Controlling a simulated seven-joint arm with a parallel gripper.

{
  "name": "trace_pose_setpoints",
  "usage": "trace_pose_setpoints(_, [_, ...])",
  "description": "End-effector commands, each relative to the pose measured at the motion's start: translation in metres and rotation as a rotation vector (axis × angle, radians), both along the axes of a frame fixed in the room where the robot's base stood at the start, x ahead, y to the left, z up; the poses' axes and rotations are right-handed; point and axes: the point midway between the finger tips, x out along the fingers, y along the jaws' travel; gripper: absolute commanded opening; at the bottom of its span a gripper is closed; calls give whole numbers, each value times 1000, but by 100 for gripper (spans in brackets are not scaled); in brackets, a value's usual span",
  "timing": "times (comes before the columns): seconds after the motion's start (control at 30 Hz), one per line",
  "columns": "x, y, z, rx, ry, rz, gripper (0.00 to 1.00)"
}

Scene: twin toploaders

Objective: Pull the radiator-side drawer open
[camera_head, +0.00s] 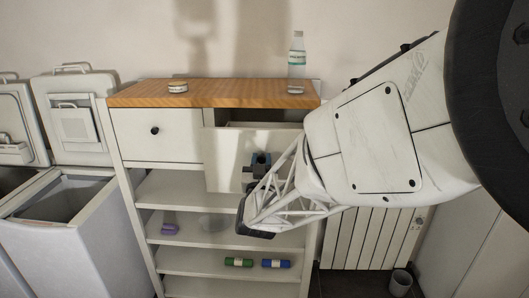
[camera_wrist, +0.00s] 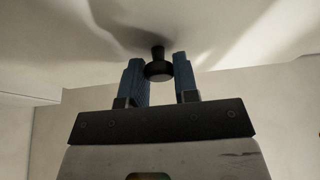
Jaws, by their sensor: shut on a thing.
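The radiator-side drawer (camera_head: 228,158) is the right one of two under the wooden top. Its white front stands forward of the cabinet, with a gap showing behind its upper edge, so it is partly open. My gripper (camera_head: 258,160) is at the middle of this drawer front. In the wrist view, the blue fingers of my gripper (camera_wrist: 160,80) are on either side of the drawer's dark round knob (camera_wrist: 159,70), shut on it. In the head view the knob is hidden by my gripper.
The left drawer (camera_head: 157,134) is shut. A bottle (camera_head: 297,64) and a small round jar (camera_head: 178,87) stand on the wooden top (camera_head: 215,93). Shelves below hold small items. The radiator (camera_head: 370,238) and a bin (camera_head: 401,282) are at right. Toploaders (camera_head: 75,210) stand at left with lids raised.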

Motion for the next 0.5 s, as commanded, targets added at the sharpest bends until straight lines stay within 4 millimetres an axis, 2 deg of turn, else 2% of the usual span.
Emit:
trace_pose_setpoints(0.03, [-9,0,0,1,0,1,0])
trace_pose_setpoints(0.2, [-30,0,0,1,1,1,0])
trace_pose_setpoints(0.5, [-46,0,0,0,0,0,0])
